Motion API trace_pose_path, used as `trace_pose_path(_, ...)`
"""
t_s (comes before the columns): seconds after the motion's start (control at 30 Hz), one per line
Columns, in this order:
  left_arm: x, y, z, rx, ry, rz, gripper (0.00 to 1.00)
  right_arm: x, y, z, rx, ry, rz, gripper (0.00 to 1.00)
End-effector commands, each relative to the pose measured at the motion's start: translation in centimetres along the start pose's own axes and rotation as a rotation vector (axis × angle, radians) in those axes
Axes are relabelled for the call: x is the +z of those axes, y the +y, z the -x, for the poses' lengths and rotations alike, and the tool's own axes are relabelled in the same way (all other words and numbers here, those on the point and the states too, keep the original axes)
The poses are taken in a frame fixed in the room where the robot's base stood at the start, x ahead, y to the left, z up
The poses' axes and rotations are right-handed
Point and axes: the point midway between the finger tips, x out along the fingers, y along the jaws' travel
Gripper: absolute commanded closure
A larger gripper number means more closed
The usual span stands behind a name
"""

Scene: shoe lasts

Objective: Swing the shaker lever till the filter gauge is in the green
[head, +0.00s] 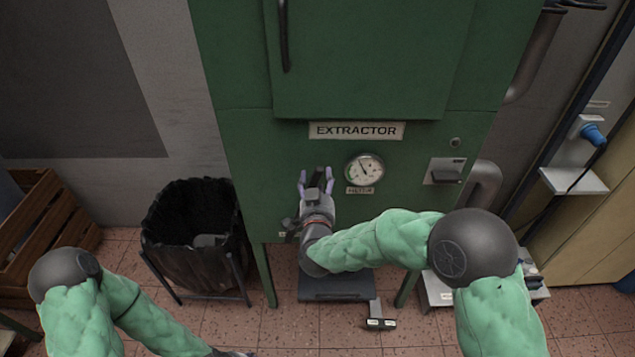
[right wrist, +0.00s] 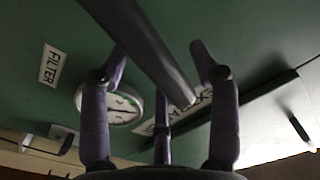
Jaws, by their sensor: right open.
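The green extractor cabinet (head: 235,150) carries a round white filter gauge (head: 364,170) on its front; the gauge also shows partly behind my fingers in the right wrist view (right wrist: 122,106). In the head view its dark needle seems to lean up and left; its place against the green band is too small to tell. My right gripper (head: 316,182) is open just left of the gauge, fingers pointing at the cabinet. In the right wrist view a dark bar, seemingly the shaker lever (right wrist: 150,48), runs between its spread fingers. Contact is unclear. My left arm shows at lower left, its fingers out of frame.
A black-lined waste bin (head: 195,235) stands left of the cabinet, with wooden crates (head: 45,225) beyond it. A switch box (head: 445,171) sits right of the gauge. A dark flat unit (head: 335,286) lies under the cabinet. A cabinet door hangs above the EXTRACTOR label (head: 356,131).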

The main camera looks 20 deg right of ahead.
Motion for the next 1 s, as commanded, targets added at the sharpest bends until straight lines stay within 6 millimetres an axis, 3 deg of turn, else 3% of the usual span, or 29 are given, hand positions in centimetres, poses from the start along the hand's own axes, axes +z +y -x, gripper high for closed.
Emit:
trace_pose_path(0.37, 0.0, 0.0, -0.1, 0.0, 0.0, 0.0, 0.38, -0.1, 0.0, -0.6, 0.0, 0.0, 0.0, 0.38)
trace_pose_path(0.6, 0.0, 0.0, -0.1, 0.0, 0.0, 0.0, 0.38, 0.0, 0.0, -0.6, 0.0, 0.0, 0.0, 1.0)
trace_pose_path(0.83, 0.0, 0.0, 0.1, 0.0, 0.0, 0.0, 0.38, -0.1, -0.3, -0.6, -0.001, 0.0, 0.009, 1.0)
trace_pose_path(1.0, 0.0, 0.3, 0.8, 0.0, 0.0, 0.0, 0.38, -0.2, -1.8, -0.5, -0.003, -0.001, 0.058, 1.0)
